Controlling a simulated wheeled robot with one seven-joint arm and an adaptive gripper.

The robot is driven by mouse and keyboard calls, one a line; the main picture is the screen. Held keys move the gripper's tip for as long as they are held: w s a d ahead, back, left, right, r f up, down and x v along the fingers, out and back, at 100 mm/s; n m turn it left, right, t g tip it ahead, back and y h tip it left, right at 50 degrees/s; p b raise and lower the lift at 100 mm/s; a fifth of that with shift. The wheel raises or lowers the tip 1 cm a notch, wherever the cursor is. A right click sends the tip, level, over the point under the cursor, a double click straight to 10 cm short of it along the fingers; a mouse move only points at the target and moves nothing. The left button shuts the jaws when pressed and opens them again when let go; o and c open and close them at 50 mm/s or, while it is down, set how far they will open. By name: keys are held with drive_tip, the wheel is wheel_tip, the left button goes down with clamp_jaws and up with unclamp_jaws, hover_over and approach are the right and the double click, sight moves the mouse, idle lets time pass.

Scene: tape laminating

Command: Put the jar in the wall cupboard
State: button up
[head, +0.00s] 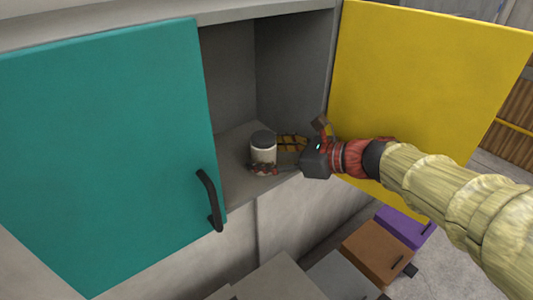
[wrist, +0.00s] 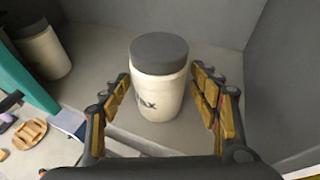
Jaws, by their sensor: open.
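The jar (head: 263,152) is cream-white with a dark grey lid and stands upright on the shelf floor of the open wall cupboard (head: 238,185). In the wrist view the jar (wrist: 158,90) shows dark lettering ending in "AX" and stands between my two fingers. My gripper (head: 279,157) reaches in from the right, with one finger on each side of the jar. In the wrist view my gripper (wrist: 162,84) is open, with gaps visible between the fingers and the jar.
A second similar jar (wrist: 40,48) stands to the left in the wrist view. The cupboard has a teal door (head: 110,150) at left and an open yellow door (head: 425,85) beside my arm. Brown (head: 378,252) and purple (head: 405,225) boxes are below. A wooden disc (wrist: 30,134) lies lower down.

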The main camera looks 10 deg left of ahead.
sight(274, 154)
drive_tip(key=v, duration=0.7)
drive_tip(key=shift+s+d+b, duration=0.1)
drive_tip(key=shift+d+b, duration=0.15)
drive_tip(key=shift+b, duration=0.15)
drive_tip(key=s+d+f+n+h, duration=0.7)
drive_tip(key=s+d+f+n, duration=0.35)
drive_tip(key=s+n, duration=0.2)
drive_tip(key=s+d+f+n+h, duration=0.1)
drive_tip(key=s+d+n+h, duration=0.2)
drive_tip(key=d, duration=0.3)
drive_tip(key=s+d+f+n+t+h, duration=0.1)
drive_tip(key=s+d+n+h, duration=0.2)
drive_tip(key=d+n, duration=0.3)
drive_tip(key=shift+s+d+f, duration=0.3)
drive_tip(key=shift+d+f, duration=0.1)
drive_tip(key=shift+d, duration=0.4)
